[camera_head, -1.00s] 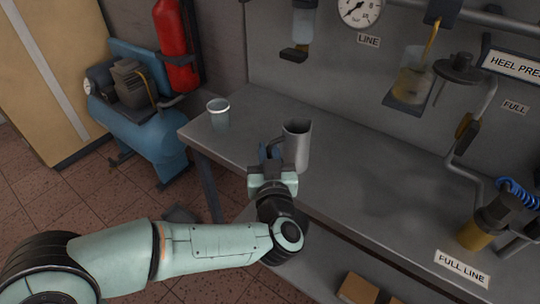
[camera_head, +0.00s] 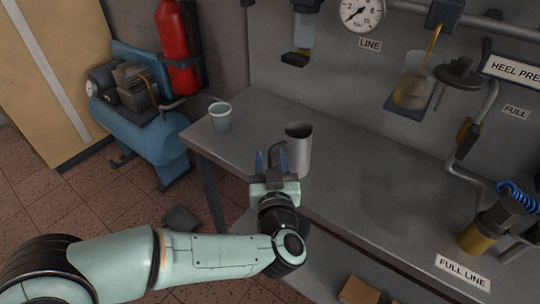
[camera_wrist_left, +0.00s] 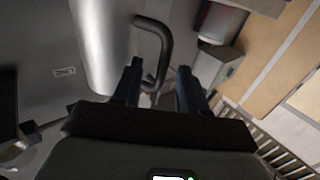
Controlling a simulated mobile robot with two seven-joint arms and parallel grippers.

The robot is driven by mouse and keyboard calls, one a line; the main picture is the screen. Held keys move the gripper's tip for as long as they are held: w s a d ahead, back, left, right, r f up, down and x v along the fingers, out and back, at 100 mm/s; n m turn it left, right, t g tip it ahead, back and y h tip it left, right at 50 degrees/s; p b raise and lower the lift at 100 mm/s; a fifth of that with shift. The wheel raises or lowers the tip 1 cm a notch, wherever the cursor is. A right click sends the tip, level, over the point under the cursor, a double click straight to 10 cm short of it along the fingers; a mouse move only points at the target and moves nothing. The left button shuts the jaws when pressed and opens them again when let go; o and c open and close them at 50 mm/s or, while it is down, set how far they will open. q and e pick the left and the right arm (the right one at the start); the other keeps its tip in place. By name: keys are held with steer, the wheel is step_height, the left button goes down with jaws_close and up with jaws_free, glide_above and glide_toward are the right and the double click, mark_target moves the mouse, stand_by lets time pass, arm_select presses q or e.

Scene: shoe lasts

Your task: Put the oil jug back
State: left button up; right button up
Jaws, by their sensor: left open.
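The oil jug (camera_head: 298,152) is a grey metal cylinder with an open top, standing upright on the bench near its front edge. My left gripper (camera_head: 271,160) is open on the jug's handle side, at the bench's front. In the left wrist view the jug's body (camera_wrist_left: 104,45) is at the left. Its dark curved handle (camera_wrist_left: 166,45) reaches in between and beyond the fingertips (camera_wrist_left: 160,75), which appear apart from each other. Whether either finger touches the handle I cannot tell. My right gripper is not in view.
A translucent cup (camera_head: 220,119) stands on the grey bench (camera_head: 345,180) left of the jug. A glass oiler (camera_head: 411,82) and gauge (camera_head: 361,12) are on the back panel. A brass-bodied fitting (camera_head: 476,238) is at right. The bench middle is clear. A blue compressor (camera_head: 150,128) stands at left.

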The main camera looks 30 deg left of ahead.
arm_select(q)
steer(key=p+v, duration=0.1)
steer(key=v, duration=0.9)
steer(key=shift+s+p, duration=0.25)
steer(key=shift+p, duration=0.05)
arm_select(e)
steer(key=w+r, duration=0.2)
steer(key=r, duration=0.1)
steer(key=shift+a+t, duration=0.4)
arm_select(q)
steer(key=shift+d, duration=0.1)
